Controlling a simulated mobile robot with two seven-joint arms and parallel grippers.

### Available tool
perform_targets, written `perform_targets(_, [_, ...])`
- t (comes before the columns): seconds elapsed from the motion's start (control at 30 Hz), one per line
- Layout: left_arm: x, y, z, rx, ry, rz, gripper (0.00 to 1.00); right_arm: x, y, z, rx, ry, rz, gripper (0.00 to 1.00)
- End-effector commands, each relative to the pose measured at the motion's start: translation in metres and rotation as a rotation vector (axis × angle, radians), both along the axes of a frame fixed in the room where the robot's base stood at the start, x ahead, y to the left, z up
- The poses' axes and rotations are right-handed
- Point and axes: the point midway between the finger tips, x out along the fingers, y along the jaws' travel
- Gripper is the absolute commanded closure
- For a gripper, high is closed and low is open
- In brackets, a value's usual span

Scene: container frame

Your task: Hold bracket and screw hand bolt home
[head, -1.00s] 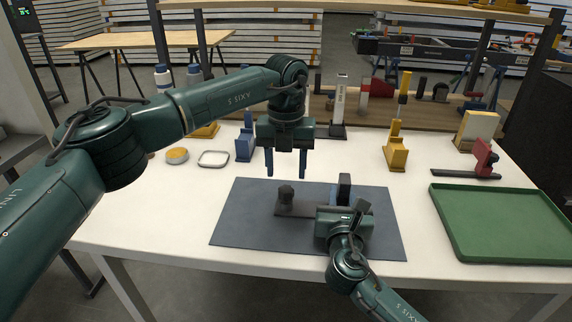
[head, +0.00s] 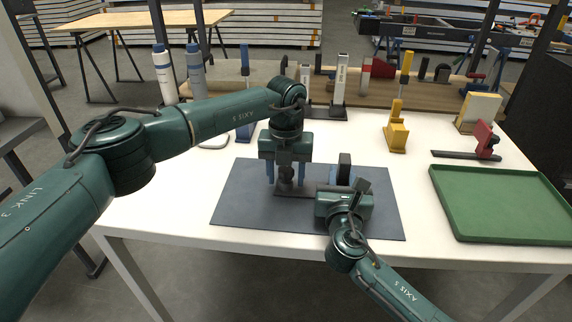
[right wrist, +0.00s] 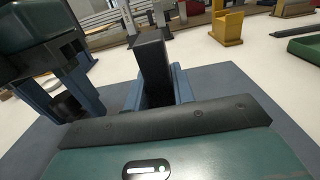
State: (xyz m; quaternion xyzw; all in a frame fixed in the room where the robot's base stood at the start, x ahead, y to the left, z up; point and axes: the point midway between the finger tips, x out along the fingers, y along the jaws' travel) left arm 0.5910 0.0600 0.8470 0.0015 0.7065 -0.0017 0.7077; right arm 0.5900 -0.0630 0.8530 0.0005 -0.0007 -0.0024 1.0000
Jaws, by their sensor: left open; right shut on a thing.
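The dark bracket lies on the grey mat (head: 240,200), with a flat base (head: 312,189) and an upright block (head: 344,162). My right gripper (head: 343,178) is shut on the upright; the right wrist view shows the upright (right wrist: 153,62) between its blue fingers. The hand bolt (head: 286,174), a dark knob, stands at the left end of the base. My left gripper (head: 286,180) is open, pointing down, with one finger on each side of the knob. Whether the fingers touch it, and the bolt's thread, cannot be seen.
A green tray (head: 505,235) stands at the right. A red clamp-like piece (head: 487,140), a yellow holder (head: 396,136) and a blue holder (head: 245,130) stand behind the mat. Bottles (head: 163,75) stand at the back left. The white table's front left is clear.

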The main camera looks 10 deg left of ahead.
Motion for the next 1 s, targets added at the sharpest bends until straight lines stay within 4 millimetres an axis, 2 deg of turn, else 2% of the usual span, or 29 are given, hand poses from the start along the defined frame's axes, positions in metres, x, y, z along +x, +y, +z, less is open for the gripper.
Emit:
perform_targets(0.03, [0.0,0.0,-0.0013,0.0,0.0,0.0,0.5,-0.001,-0.0003,-0.0055,-0.012,0.009,0.0,1.0])
perform_targets(0.27, [-0.0001,-0.0001,-0.0014,0.0,0.0,0.0,0.51,-0.001,-0.0003,-0.0055,-0.012,0.009,0.0,1.0])
perform_targets(0.8, [-0.0001,-0.0002,-0.0011,0.0,0.0,-0.001,0.95,-0.001,-0.0002,-0.0056,-0.012,0.009,0.0,1.0])
perform_targets(0.93, [-0.0001,-0.0002,-0.0011,0.0,0.0,-0.037,0.95,-0.0011,-0.0002,-0.0057,-0.012,0.009,0.0,1.0])
perform_targets(1.0, [-0.0001,-0.0001,-0.0011,0.0,0.0,-0.116,0.95,-0.0011,-0.0002,-0.0057,-0.012,0.009,0.0,1.0])
